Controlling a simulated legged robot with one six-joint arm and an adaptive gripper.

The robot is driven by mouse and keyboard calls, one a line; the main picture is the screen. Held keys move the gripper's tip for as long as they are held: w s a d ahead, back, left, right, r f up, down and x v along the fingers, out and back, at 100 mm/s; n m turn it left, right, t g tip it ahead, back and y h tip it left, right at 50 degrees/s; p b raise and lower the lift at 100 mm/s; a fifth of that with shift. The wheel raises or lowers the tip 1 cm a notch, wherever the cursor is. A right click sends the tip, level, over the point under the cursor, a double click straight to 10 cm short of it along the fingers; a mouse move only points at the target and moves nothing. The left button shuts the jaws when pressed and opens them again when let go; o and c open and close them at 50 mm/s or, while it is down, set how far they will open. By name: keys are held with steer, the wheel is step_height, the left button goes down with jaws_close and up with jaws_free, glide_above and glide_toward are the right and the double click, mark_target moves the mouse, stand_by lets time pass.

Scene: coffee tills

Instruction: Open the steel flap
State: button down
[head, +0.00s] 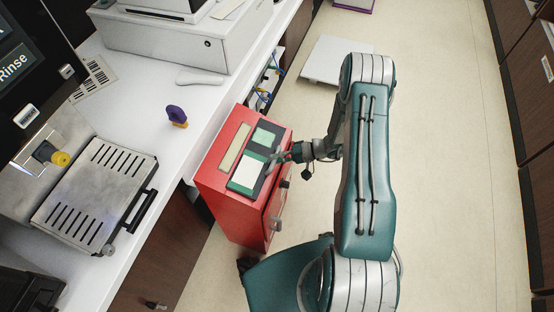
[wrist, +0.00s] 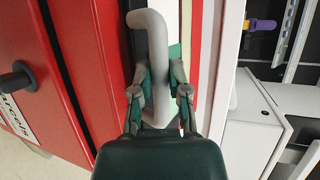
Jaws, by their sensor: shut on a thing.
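My gripper (head: 288,155) is at the top right edge of a red cabinet (head: 222,189). In the wrist view, my gripper (wrist: 160,88) is shut on a curved grey handle (wrist: 152,40), with one finger on each side of it. The handle's mount is partly hidden by the fingers and wrist. A slotted steel panel (head: 96,190) with a black bar handle (head: 142,214) lies flat on the white counter at left, apart from my gripper. I cannot tell for sure which part is the steel flap.
The cabinet has a black knob (wrist: 18,78) and another handle (head: 277,221) on its front. A purple and yellow item (head: 177,116) stands on the counter (head: 145,75). A white flat box (head: 327,61) lies on the floor; floor to the right is clear.

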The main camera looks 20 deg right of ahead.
mark_target(268, 160)
steer(key=shift+r+h, duration=0.3)
steer(key=shift+r, duration=0.2)
steer(key=w+a+r+m+g+h, duration=0.3)
steer(key=w+a+r+g+h, duration=0.5)
steer(key=a+h, duration=0.5)
steer(key=shift+w+r+m+g+h, duration=0.3)
steer(key=shift+w+r+m, duration=0.1)
steer(key=shift+w+r, duration=0.35)
steer(key=shift+a, duration=0.15)
steer(key=c, duration=0.9)
jaws_free()
